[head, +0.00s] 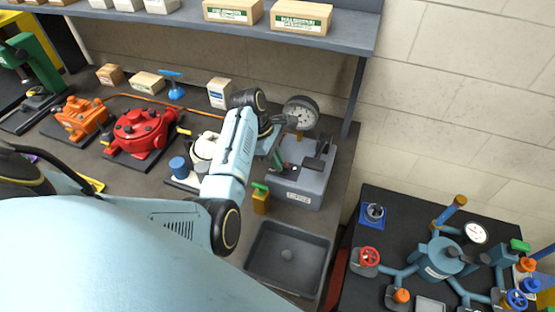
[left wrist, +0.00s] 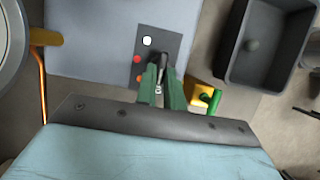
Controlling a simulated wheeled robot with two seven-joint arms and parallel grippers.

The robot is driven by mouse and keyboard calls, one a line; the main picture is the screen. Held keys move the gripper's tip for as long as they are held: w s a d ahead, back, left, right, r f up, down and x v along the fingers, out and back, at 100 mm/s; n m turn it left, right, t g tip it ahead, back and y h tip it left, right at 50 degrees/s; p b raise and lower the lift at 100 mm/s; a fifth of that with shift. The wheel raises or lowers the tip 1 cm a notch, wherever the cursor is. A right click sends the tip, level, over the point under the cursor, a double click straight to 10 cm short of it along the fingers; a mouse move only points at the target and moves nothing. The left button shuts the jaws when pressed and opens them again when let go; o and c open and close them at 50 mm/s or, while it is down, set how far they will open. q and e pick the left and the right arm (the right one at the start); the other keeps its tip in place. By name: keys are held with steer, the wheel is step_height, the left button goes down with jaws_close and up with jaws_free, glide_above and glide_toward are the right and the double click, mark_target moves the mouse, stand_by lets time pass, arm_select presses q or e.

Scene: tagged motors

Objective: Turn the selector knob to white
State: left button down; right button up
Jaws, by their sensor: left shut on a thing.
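The grey selector box (head: 297,190) stands on the bench beside the wall, with a round gauge (head: 301,112) behind it. In the left wrist view its dark panel (left wrist: 172,44) carries a white dot (left wrist: 147,41), a red dot (left wrist: 137,59) and an orange-red dot (left wrist: 139,79). The dark selector knob (left wrist: 166,65) shows between the green fingers of my left gripper (left wrist: 162,76). The left gripper is shut on the knob; it also shows in the head view (head: 277,162). The fingers hide much of the knob, so I cannot tell which dot it points to. My right gripper is out of view.
A dark sink-like tray (head: 290,259) sits in front of the box, with a small yellow block with a green top (head: 261,198) to its left. A red motor-like unit (head: 140,130) stands further left. A shelf (head: 340,34) overhangs the bench.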

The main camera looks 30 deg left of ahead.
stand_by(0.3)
arm_select(q)
steer(key=m+g, duration=0.1)
steer(key=m, duration=0.1)
steer(key=w+m+g, duration=0.1)
steer(key=m, duration=0.2)
steer(key=shift+m, duration=0.3)
steer(key=m, duration=0.1)
steer(key=m+g, duration=0.1)
steer(key=m, duration=0.1)
steer(key=m+g+y, duration=0.1)
steer(key=m, duration=0.1)
steer(key=shift+w+d, duration=0.2)
steer(key=shift+w, duration=0.15)
steer(key=m, duration=0.2)
steer(key=m+y, duration=0.1)
steer(key=m, duration=0.1)
steer(key=d+m+g+y, duration=0.1)
steer(key=m, duration=0.1)
steer(key=shift+w+m, duration=0.3)
steer(key=shift+m, duration=0.1)
steer(key=shift+d+m+y, duration=0.15)
steer(key=shift+m+y, duration=0.35)
steer(key=shift+m, duration=0.65)
steer(key=shift+d+m+y, duration=0.15)
steer(key=shift+m+y, duration=0.35)
steer(key=shift+m, duration=0.65)
steer(key=c, duration=1.5)
jaws_free()
